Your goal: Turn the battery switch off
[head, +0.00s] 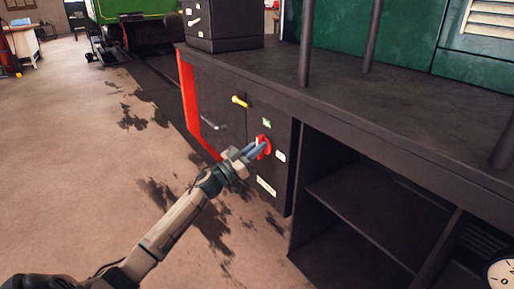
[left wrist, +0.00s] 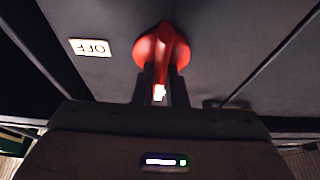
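The red battery switch (head: 265,144) is a round knob with a raised handle on the dark cabinet front. In the left wrist view the knob (left wrist: 148,50) shows up close, its handle running down between my fingers. My left gripper (head: 256,150) is at the switch, and in the left wrist view its fingers (left wrist: 162,88) stand close on both sides of the handle and look shut on it. An OFF label (left wrist: 90,47) appears upside down to the left of the knob there. The handle's end is partly hidden between the fingers. My right gripper is not in view.
A grey handle (head: 212,124) is at the left, near a red panel edge (head: 187,98). Open shelves (head: 375,205) are right of the switch. The floor (head: 80,165) at left is clear.

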